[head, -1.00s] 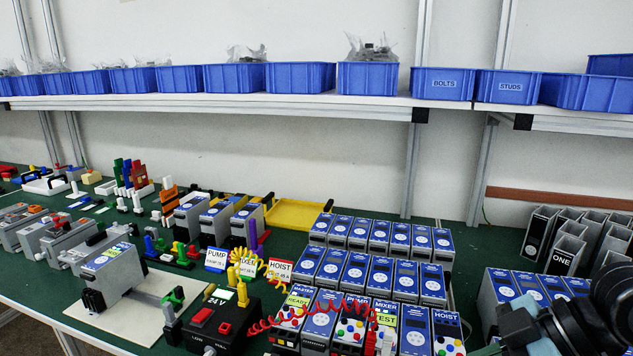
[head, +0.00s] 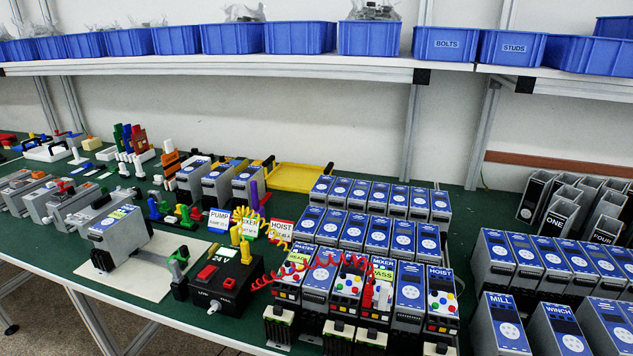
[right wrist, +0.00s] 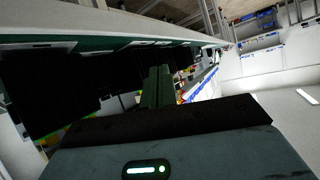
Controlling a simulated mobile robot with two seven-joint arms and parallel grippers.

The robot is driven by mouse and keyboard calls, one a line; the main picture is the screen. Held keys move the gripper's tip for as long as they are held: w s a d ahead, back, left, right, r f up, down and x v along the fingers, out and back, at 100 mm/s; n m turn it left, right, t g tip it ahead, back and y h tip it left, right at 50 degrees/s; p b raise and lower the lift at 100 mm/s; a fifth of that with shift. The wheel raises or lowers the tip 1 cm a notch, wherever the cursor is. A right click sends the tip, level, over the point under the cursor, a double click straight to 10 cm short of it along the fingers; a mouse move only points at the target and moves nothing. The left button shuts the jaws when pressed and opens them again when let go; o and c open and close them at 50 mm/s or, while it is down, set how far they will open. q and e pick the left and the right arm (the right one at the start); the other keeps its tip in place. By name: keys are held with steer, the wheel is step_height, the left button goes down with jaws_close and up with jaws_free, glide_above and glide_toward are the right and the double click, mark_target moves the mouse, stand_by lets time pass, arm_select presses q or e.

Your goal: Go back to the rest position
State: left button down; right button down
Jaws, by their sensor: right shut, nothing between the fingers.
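My right gripper (right wrist: 158,88) shows in the right wrist view as two dark green fingers pressed together, with nothing between them. It points toward dark shapes under a bench edge and touches nothing that I can make out. Neither gripper shows in the head view. In that view, soft starters stand on the green bench; the one marked MIXER (head: 380,290) shows a PASS label, and HOIST (head: 440,300) stands to its right. A black test box (head: 222,280) with red buttons and a red coiled lead sits left of them.
A shelf (head: 250,66) with blue bins runs above the bench. Grey units marked MILL (head: 503,325) and WINCH (head: 562,330) stand at the right front. A yellow tray (head: 297,177) lies at the back. Open floor (head: 40,315) shows at the lower left.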

steer(key=s+d+f+m+h, duration=0.3)
steer(key=s+f, duration=0.7)
steer(key=s, duration=0.1)
steer(key=s+d+f+m+h, duration=0.3)
steer(key=s+f+h, duration=0.1)
steer(key=s+f, duration=0.7)
steer(key=shift+s+d+t+h, duration=0.3)
steer(key=shift+s, duration=0.05)
stand_by(0.5)
steer(key=shift+f, duration=0.1)
stand_by(0.6)
stand_by(0.6)
